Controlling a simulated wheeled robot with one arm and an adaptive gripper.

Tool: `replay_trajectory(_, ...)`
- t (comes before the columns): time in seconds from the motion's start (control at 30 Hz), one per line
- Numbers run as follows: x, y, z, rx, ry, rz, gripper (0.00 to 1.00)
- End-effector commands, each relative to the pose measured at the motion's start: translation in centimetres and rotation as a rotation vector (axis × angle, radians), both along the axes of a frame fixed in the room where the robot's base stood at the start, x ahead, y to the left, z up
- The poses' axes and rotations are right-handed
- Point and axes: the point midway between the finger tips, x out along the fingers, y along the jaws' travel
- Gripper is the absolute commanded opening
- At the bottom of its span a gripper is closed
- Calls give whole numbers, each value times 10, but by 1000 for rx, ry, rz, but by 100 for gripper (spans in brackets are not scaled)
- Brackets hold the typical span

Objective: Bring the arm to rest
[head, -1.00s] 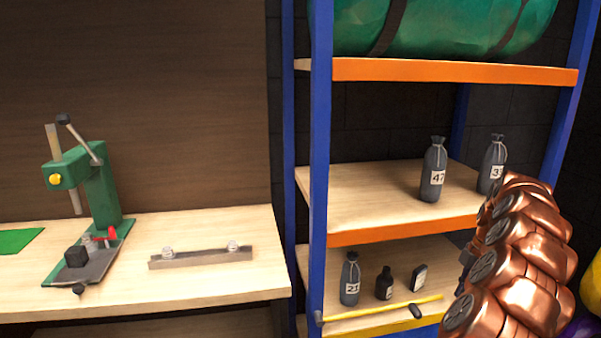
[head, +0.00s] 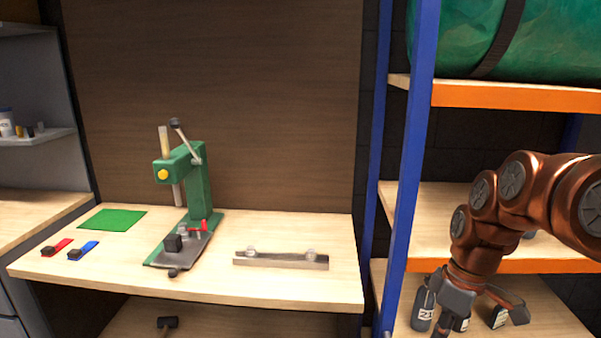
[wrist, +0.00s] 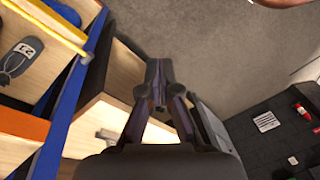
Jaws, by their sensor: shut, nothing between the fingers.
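My copper arm reaches in from the right in the head view, in front of the shelving rack. My gripper (head: 478,318) hangs low at its end, partly cut off by the bottom edge. In the wrist view my gripper (wrist: 158,100) shows its two dark fingers brought together at the tips, with nothing between them. It points over bare grey floor (wrist: 195,30), beside the wooden bench. It looks clear of the rack and bench there.
The rack's blue post (head: 410,150) and orange-edged shelf (head: 500,265) stand close to my arm. A grey bottle (head: 423,308) marked 21 is behind my gripper. A workbench (head: 290,285) with a green press (head: 198,190) and a metal bar (head: 280,260) is to the left.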

Motion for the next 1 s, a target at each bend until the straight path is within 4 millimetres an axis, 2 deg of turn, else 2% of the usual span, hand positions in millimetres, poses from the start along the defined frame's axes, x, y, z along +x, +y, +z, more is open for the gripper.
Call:
replay_trajectory(0.1,-33,25,7,-35,35,-96,0)
replay_trajectory(0.3,-88,53,7,-101,83,-297,0)
replay_trajectory(0.6,-172,70,-6,-203,142,-633,0)
replay_trajectory(0.8,-204,70,-15,-242,155,-786,0)
replay_trajectory(1.0,-210,70,-17,-248,157,-824,0)
